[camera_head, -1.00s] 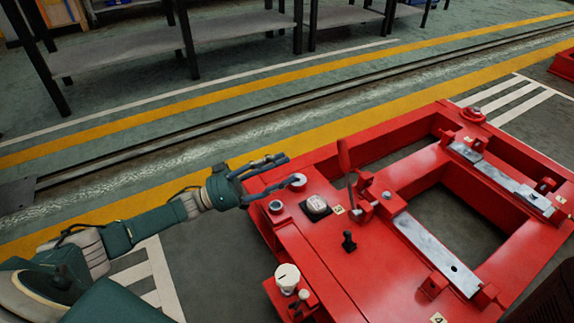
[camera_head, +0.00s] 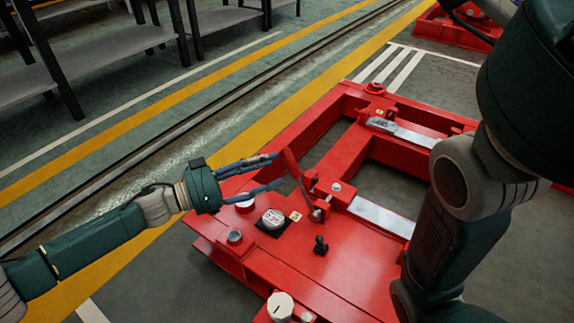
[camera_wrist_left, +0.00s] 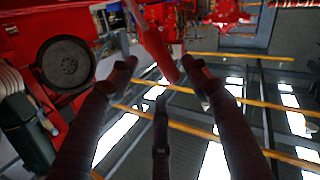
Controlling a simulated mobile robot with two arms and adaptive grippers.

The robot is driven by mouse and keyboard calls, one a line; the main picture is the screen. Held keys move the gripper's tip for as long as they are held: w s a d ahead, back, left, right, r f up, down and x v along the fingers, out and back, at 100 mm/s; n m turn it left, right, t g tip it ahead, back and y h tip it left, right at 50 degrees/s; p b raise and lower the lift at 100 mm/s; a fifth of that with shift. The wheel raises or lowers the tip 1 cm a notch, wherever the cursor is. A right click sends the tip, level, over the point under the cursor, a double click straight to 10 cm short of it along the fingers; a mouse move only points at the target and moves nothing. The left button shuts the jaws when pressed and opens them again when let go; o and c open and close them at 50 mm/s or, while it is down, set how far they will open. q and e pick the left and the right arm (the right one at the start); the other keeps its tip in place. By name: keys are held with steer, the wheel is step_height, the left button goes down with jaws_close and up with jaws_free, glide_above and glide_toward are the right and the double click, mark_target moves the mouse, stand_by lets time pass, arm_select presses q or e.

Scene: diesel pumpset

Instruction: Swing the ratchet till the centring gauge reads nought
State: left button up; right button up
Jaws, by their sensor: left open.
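The ratchet's red lever (camera_head: 293,168) stands tilted on the red frame (camera_head: 215,250). My left gripper (camera_head: 279,170) is open, with its fingertips close to the lever's upper part. In the left wrist view, the red lever (camera_wrist_left: 156,48) lies between the spread fingertips (camera_wrist_left: 158,72); I cannot tell whether they touch it. The centring gauge (camera_head: 273,217), pale-faced on a black base, sits on the frame in front of the lever. Its reading is too small to make out for sure. My right gripper is out of view; my right arm fills the right side of the head view.
A black knob (camera_head: 321,245) and a white round knob (camera_head: 280,305) stand up from the frame near the gauge. The frame has an open middle with metal bars (camera_head: 380,215). Grey shelving (camera_head: 90,55) stands beyond the floor rail.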

mark_target(287, 163)
arm_select(q)
steer(key=b+x, duration=0.2)
steer(key=x, duration=0.3)
steer(key=shift+w+d+f+b, duration=0.2)
steer(key=shift+d+b, duration=0.05)
steer(key=shift+b, duration=0.1)
steer(key=shift+w+d+r, duration=0.1)
steer(key=shift+w+d, duration=0.1)
steer(key=shift+d, duration=0.2)
jaws_close()
